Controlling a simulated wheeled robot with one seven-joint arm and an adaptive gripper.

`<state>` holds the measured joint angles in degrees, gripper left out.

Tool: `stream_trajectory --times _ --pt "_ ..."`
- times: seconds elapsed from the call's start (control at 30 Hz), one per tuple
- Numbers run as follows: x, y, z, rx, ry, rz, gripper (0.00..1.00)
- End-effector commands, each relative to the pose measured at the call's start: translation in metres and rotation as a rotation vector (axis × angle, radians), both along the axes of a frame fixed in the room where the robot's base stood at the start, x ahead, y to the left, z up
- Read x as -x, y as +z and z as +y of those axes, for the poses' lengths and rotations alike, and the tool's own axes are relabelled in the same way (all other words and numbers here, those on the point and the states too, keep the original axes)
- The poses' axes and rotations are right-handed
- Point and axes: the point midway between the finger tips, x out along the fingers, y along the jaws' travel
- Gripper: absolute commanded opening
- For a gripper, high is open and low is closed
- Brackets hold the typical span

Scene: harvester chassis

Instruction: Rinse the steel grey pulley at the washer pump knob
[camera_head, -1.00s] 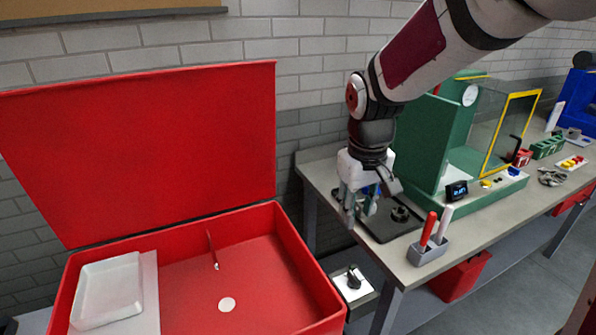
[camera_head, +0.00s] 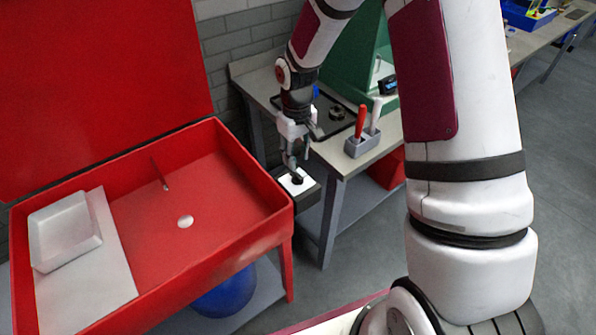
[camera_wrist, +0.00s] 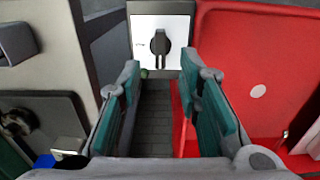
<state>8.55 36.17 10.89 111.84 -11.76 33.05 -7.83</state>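The washer pump knob (camera_head: 297,179) is a black knob on a small white-topped box beside the red washer basin (camera_head: 262,199). It shows upright in the wrist view (camera_wrist: 160,42). My gripper (camera_head: 292,166) is just above the knob in the head view. In the wrist view its teal finger pads (camera_wrist: 160,72) are apart with nothing between them, and the knob lies beyond the tips. Contact is not visible. A dark grey round part (camera_head: 337,112) lies on the black tray on the bench; I cannot tell whether it is the steel grey pulley. No pulley shows in the basin.
The raised red lid (camera_head: 100,90) stands behind the basin. A white tray (camera_head: 62,232) sits at the basin's left, and a thin nozzle (camera_head: 160,174) stands inside. The bench (camera_head: 375,149) carries a grey holder (camera_head: 362,142) with red and white tools. A green machine stands behind.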

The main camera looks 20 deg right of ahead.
Motion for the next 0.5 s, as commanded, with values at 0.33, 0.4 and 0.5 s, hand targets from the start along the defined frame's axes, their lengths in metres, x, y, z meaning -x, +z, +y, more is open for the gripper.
stream_trajectory --times 0.33,0.4,0.5 --pt "0.001 -0.055 0.000 0.000 0.001 0.001 0.32" --pt "0.001 -0.061 0.000 0.000 0.001 0.001 0.32" --pt "0.001 -0.066 0.000 0.000 0.001 0.001 0.32"
